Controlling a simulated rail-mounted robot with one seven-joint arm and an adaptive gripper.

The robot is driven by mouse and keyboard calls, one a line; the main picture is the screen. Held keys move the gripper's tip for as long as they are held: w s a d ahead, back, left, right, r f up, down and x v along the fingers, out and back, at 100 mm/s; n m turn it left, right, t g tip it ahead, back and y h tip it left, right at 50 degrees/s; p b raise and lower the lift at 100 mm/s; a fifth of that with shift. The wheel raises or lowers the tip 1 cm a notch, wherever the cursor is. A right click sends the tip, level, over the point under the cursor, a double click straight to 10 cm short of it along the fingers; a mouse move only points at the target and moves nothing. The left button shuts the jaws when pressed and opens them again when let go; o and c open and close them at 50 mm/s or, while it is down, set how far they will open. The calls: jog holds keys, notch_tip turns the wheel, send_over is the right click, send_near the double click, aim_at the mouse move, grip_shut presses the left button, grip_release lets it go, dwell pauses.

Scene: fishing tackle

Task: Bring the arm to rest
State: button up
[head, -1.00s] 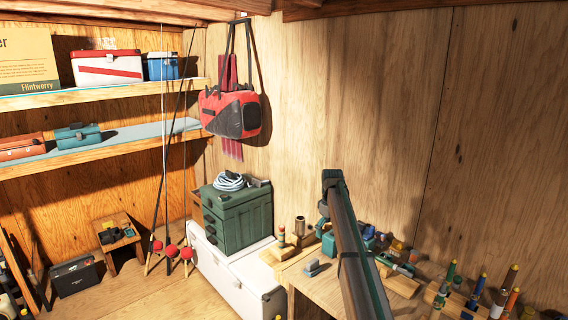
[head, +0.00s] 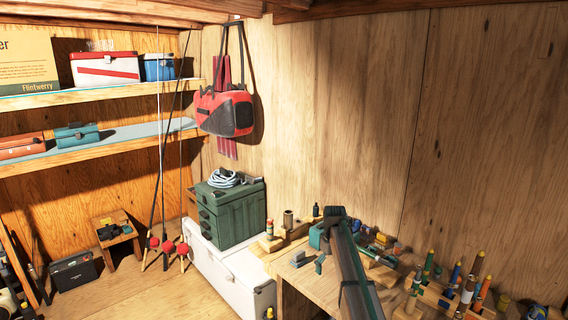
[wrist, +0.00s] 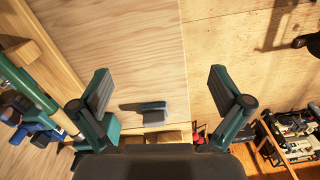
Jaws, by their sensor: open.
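My arm (head: 350,262) reaches over the wooden workbench (head: 318,290) at the lower right of the head view. My gripper (wrist: 160,92) shows in the wrist view with its two dark teal fingers wide apart and nothing between them. A small grey-blue block (wrist: 153,107) lies on the bench below the gap, apart from the fingers. The block also shows on the bench in the head view (head: 298,258). In the head view the gripper is small and partly hidden by my arm.
Rod handles (head: 470,290) stand in wooden racks on the right of the bench. Reels and small parts (head: 380,240) lie behind my arm. A green chest (head: 232,215) sits on a white cooler (head: 232,275) left of the bench. A red bag (head: 225,112) hangs on the wall.

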jog(key=s+f+m, duration=0.2)
jog(key=s+f, duration=0.4)
jog(key=s, duration=0.7)
jog(key=s+f+m, duration=0.2)
jog(key=s+f, duration=0.4)
jog(key=s, duration=0.7)
jog(key=s+f+m, duration=0.3)
jog(key=s+f, duration=0.4)
jog(key=s, duration=0.5)
jog(key=s+f+g+b, duration=0.6)
jog(key=s+f+b, duration=0.4)
jog(key=s+f, duration=1.8)
jog(key=shift+s+g, duration=0.15)
jog(key=shift+g, duration=0.25)
